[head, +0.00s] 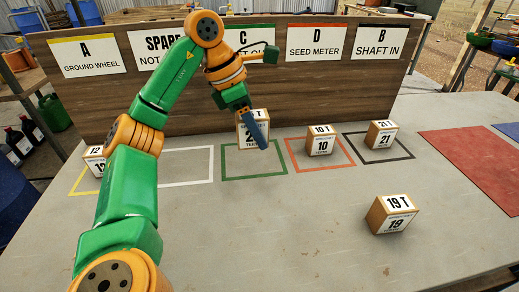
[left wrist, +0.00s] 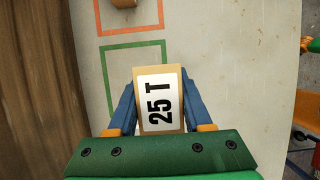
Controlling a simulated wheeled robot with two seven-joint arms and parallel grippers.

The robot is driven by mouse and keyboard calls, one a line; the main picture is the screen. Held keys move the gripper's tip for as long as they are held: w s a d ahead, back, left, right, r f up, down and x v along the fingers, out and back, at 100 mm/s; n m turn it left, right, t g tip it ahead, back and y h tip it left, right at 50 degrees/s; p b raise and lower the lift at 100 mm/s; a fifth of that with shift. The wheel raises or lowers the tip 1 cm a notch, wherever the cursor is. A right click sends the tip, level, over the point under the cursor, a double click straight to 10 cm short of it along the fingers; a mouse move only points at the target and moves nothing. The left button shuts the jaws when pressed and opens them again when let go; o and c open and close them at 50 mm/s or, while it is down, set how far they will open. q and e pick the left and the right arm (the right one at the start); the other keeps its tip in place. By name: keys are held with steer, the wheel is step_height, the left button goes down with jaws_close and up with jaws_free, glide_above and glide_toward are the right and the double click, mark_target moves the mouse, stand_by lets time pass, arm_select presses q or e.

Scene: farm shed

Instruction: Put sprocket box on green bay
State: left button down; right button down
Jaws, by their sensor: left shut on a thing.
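The sprocket box (head: 243,132) is a small cardboard box with white labels. Its top label reads 25 T in the left wrist view (left wrist: 159,100). My left gripper (head: 259,138) is shut on it, with a blue finger on either side in the left wrist view (left wrist: 158,112). In the head view the box appears upright over the back part of the green bay (head: 254,177), a green outline on the table. The green outline also shows in the left wrist view (left wrist: 133,45), partly hidden by the box. I cannot tell whether the box touches the table. My right gripper is out of view.
A 10 T box (head: 320,141) stands in the orange bay, a 21 T box (head: 382,135) in the black bay, and another box (head: 93,160) at the yellow bay. The white bay (head: 186,183) looks empty. A 19 T box (head: 391,215) stands front right. A wooden signboard (head: 280,95) rises behind.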

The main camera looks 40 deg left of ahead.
arm_select(q)
glide_above(261, 157)
steer(key=s, duration=0.1)
steer(key=f, duration=0.6)
steer(key=shift+s+a, duration=0.1)
steer(key=shift+a, duration=0.3)
steer(key=shift+f+b, duration=0.6)
steer(key=shift+f, duration=1)
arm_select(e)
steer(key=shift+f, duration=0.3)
arm_select(q)
steer(key=shift+f, duration=0.1)
steer(key=shift+c, duration=1.6)
jaws_free()
steer(key=p+v, duration=0.3)
steer(key=v, duration=0.9)
steer(key=shift+p, duration=0.4)
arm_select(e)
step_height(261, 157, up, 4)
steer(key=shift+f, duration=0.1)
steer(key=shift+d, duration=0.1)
